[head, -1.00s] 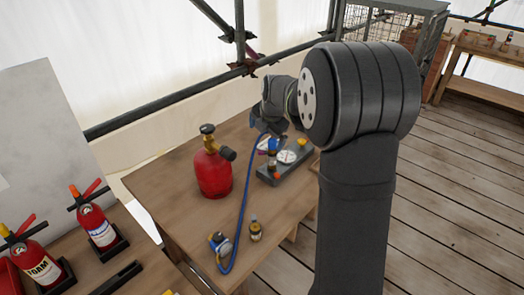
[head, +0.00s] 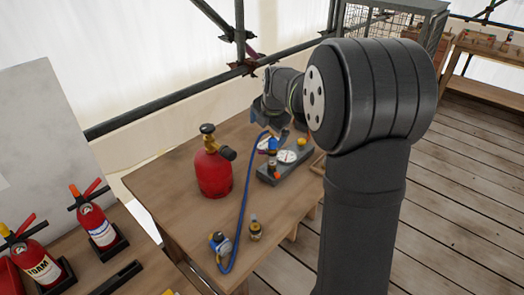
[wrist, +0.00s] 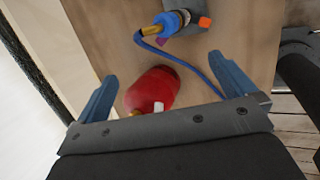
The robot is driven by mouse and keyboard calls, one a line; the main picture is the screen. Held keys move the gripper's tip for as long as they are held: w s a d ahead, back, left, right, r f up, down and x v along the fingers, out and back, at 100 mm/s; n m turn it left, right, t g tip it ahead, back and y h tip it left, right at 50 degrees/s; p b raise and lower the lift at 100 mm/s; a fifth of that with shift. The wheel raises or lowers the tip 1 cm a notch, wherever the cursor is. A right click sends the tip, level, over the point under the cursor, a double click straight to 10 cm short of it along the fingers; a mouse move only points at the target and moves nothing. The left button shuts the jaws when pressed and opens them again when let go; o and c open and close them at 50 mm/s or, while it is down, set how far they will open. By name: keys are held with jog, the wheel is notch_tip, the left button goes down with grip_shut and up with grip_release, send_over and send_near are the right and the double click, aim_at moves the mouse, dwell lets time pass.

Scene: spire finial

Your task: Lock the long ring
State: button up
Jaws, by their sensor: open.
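I cannot pick out the long ring for certain in either view. My gripper is small there, above the table's far side, partly hidden by my own arm. In the wrist view my gripper (wrist: 163,68) shows two blue fingers spread wide with nothing held. The red gas bottle (wrist: 152,90) appears between them in the picture, lower down.
The red gas bottle (head: 214,172) stands on the table (head: 180,195). A blue hose (head: 243,200) runs from near the grey block to a small blue fitting (head: 220,243). A small brass-topped jar (head: 255,230) stands beside it. Fire extinguishers (head: 96,220) stand at left.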

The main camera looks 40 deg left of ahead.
jog(key=v, duration=0.6)
jog(key=shift+r, duration=0.35)
jog(key=shift+d, duration=0.15)
dwell(0.6)
